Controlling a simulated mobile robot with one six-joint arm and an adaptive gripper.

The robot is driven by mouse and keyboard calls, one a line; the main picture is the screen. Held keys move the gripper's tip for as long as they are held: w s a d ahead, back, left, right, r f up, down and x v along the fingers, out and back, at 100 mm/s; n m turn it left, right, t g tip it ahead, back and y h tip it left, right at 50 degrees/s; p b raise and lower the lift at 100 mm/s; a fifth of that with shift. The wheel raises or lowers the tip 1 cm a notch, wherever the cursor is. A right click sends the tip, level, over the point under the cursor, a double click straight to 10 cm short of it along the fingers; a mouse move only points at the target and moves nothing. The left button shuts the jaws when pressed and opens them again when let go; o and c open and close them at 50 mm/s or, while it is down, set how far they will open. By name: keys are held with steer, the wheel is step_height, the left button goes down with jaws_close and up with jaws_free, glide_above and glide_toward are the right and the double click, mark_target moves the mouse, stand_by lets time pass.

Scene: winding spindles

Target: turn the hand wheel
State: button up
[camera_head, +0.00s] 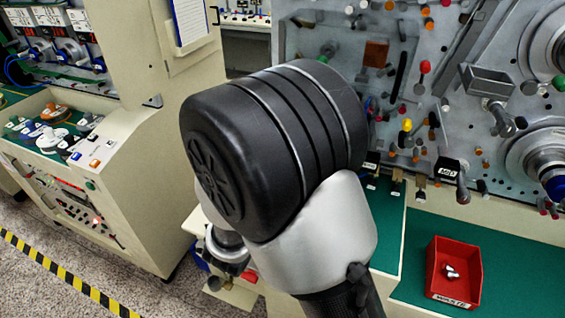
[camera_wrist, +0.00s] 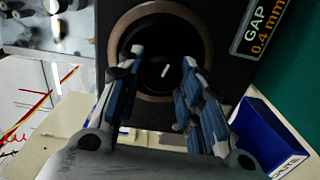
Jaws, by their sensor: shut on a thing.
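In the wrist view, my gripper (camera_wrist: 164,58) has its two blue-padded fingers on either side of a dark round hub with a short white mark, which I take for the hand wheel (camera_wrist: 163,73). The gripper is shut on it. A brown-grey ring (camera_wrist: 117,40) surrounds the wheel on a black panel. The fingers cover parts of the wheel's sides, and its outline is hard to make out in the dark. In the head view my own arm hides the wheel and the fingertips.
A label (camera_wrist: 258,28) reading "GAP 0.4 mm" is right of the wheel. A blue bin (camera_wrist: 262,135) stands close by at lower right. In the head view, a red waste bin (camera_head: 453,272) sits on the green top, below a panel (camera_head: 455,60) of knobs and spindles.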

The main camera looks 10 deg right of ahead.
steer(key=o, duration=1.1)
steer(key=shift+c, duration=0.2)
steer(key=v, duration=1.2)
